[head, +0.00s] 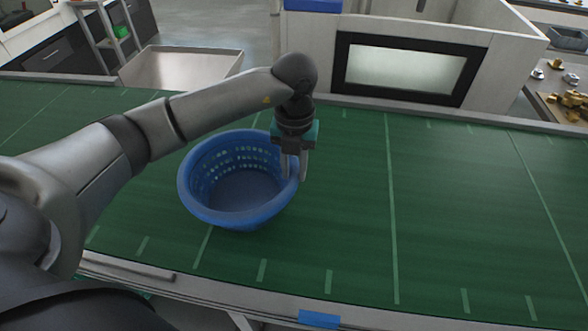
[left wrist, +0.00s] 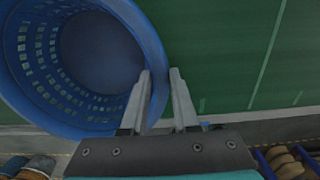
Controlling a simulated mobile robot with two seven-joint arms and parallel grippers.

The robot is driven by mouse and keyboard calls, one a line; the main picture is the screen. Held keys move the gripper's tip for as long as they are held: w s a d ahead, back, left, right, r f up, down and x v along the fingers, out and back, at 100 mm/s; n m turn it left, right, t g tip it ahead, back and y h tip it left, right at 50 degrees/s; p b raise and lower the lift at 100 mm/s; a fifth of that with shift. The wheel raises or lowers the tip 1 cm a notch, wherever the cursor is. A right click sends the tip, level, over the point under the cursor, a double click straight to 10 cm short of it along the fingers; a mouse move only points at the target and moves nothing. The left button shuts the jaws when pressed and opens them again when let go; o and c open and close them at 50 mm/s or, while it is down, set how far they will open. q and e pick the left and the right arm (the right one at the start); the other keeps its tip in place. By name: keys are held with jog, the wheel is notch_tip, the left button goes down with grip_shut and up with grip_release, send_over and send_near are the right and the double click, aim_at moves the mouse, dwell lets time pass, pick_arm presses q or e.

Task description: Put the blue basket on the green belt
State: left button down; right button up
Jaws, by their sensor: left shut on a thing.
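The round blue basket (head: 240,212) with slotted walls is upright over the green belt (head: 350,210), at the left of the middle in the head view. It looks empty. My left gripper (head: 295,180) points down at the basket's right rim and is shut on it, one finger inside and one outside. In the left wrist view the basket (left wrist: 90,55) fills the upper left, and its rim passes between the fingertips (left wrist: 163,90). I cannot tell whether the basket's base touches the belt. My right gripper is not in view.
A grey metal bin (head: 182,68) stands behind the belt at the left. A white enclosure with a dark-framed window (head: 405,68) stands behind it at the right. Metal parts lie on a table (head: 545,90) at the far right. The belt is clear right of the basket.

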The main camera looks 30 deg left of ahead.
pick_arm(q)
jog(key=shift+f, duration=0.4)
jog(key=shift+f, duration=0.2)
jog(key=c, duration=0.7)
grip_release()
jog(key=shift+o, duration=0.2)
notch_tip(320, 180, up, 12)
jog(key=b, duration=0.1)
jog(key=shift+r, duration=0.2)
